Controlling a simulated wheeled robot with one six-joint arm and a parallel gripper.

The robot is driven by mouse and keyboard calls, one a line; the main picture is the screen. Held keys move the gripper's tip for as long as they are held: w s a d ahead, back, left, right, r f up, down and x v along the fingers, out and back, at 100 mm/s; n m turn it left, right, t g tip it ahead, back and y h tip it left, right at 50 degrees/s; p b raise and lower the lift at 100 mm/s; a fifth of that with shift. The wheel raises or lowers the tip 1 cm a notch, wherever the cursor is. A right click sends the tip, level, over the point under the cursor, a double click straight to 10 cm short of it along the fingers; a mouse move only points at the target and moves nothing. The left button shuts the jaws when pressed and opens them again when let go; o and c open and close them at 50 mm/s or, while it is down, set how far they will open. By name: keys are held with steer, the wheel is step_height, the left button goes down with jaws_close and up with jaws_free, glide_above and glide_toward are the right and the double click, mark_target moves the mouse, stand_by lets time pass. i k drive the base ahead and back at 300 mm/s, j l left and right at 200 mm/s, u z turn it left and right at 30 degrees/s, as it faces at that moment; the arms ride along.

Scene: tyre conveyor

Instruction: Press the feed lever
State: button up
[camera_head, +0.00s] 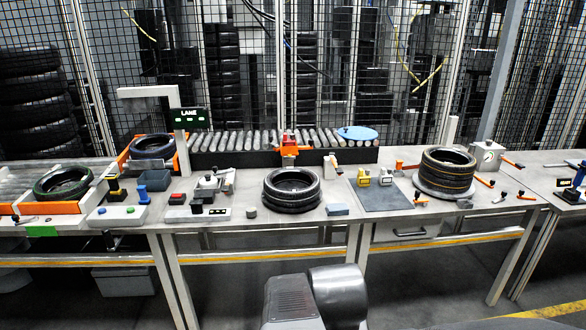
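No lever carries a label that I can read as feed. A grey metal device with a black knob (208,182) sits on the bench left of the centre tyres. Several orange-handled parts are at the right, one of them an orange handle (485,181) beside the right-hand tyre stack. I cannot tell which of these is the feed lever. Grey parts of my arm show at the bottom centre, well in front of the bench; my gripper is not visible.
A tyre stack (292,190) stands at the bench centre, another (446,171) at the right. Single tyres (63,184) and (152,146) lie at the left. A roller conveyor (262,140) and mesh fence run behind. Floor in front of the bench is clear.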

mark_target(225, 188)
steer(key=i+j, duration=0.15)
steer(key=i, duration=0.3)
steer(key=i+j+z, duration=0.1)
steer(key=i, duration=0.35)
steer(key=i+j+z, duration=0.1)
steer(key=i+j, duration=0.15)
steer(key=i, duration=0.25)
steer(key=i+j, duration=0.25)
steer(key=i, duration=0.15)
